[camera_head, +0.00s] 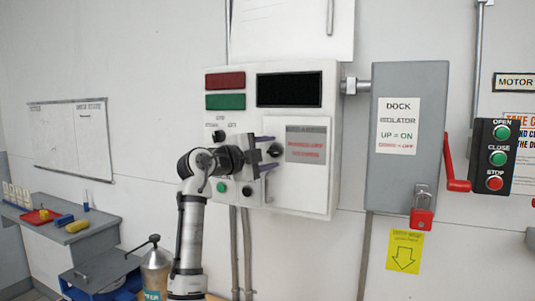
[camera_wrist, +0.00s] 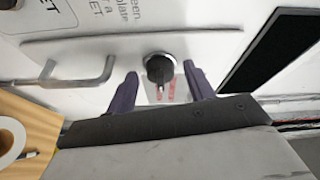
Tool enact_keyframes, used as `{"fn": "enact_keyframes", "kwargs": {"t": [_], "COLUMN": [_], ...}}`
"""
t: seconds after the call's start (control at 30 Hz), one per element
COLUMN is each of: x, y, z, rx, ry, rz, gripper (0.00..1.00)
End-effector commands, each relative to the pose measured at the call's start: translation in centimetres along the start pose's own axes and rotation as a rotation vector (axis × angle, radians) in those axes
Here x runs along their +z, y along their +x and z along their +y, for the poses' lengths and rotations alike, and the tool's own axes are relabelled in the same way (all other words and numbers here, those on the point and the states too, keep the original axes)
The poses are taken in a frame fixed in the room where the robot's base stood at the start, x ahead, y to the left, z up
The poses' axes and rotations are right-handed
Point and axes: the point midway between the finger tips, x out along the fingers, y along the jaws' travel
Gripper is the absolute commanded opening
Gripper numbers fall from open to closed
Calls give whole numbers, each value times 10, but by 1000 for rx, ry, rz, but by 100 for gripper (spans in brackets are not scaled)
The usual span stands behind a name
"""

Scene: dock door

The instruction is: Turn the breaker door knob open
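The breaker door (camera_head: 312,192) is a pale panel on the right of the white control box and looks closed. Its dark round knob (camera_head: 275,150) shows just past my fingertips. In the wrist view the knob (camera_wrist: 160,70) sits between and slightly beyond the two purple fingers, with gaps on both sides. My gripper (camera_head: 267,154) is open and empty, facing the box. It also shows in the wrist view (camera_wrist: 160,88). I cannot tell how deep the fingertips reach around the knob.
A metal bar handle (camera_wrist: 75,78) lies left of the knob in the wrist view. The grey dock isolator box (camera_head: 405,180) with a red lever (camera_head: 452,165) and padlock (camera_head: 421,218) stands right. A workbench (camera_head: 65,230) is at the far left.

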Motion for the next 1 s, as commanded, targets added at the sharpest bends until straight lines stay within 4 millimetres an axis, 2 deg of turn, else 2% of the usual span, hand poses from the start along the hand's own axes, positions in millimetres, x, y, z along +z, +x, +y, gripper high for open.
{"fn": "enact_keyframes", "kwargs": {"t": [0.27,0.37,0.7,0.83,1.0], "x": [1,1,1,1,0], "y": [-8,-23,-100,-121,-136], "z": [1,3,3,2,1], "rx": [-2,-2,-3,-2,-1], "ry": [1,0,3,0,0], "rz": [0,-1,-2,-1,0], "gripper": [53,53,53,53,53]}}
